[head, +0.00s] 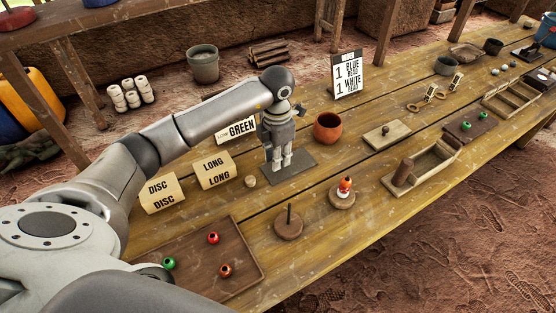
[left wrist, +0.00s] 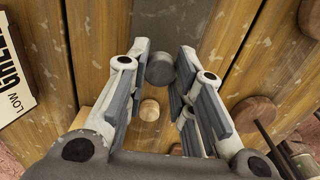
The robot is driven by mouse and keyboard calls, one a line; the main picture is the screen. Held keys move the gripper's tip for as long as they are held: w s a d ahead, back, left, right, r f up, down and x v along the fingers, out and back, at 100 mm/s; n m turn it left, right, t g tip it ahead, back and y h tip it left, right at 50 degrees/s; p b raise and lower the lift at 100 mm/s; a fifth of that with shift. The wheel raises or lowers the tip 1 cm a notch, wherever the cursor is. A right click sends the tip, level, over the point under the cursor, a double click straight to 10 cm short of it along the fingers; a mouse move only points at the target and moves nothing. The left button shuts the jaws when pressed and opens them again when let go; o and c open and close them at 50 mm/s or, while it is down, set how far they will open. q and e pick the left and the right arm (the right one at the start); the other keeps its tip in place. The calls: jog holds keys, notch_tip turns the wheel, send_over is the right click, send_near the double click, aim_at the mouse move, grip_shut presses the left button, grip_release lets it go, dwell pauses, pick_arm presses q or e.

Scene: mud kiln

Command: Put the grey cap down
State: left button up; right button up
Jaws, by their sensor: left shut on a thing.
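My left gripper (head: 280,163) points down over a dark grey plate (head: 296,174) on the wooden table. In the left wrist view its fingers (left wrist: 160,82) are shut on the grey cap (left wrist: 160,68), a short grey cylinder near the fingertips. The plate also shows in the left wrist view (left wrist: 187,18), beyond the cap. In the head view the fingers hide the cap, and I cannot tell whether it touches the plate. My right gripper is in neither view.
A pale wooden knob (head: 250,182) stands left of the plate. Cards reading GREEN (head: 238,130), LONG (head: 216,170) and DISC (head: 162,193) stand nearby. An orange pot (head: 328,129) is to the right. A peg on a round base (head: 288,228) and a bead tray (head: 243,252) are in front.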

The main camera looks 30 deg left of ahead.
pick_arm(q)
notch_tip(320, 180, down, 2)
jog(key=shift+f, duration=0.1)
jog(key=shift+d, duration=0.1)
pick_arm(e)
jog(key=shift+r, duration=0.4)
pick_arm(q)
jog(key=shift+f, duration=0.1)
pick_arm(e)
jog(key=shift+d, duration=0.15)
pick_arm(q)
jog(key=shift+f, duration=0.15)
jog(key=o, duration=0.7)
jog(key=shift+c, duration=0.2)
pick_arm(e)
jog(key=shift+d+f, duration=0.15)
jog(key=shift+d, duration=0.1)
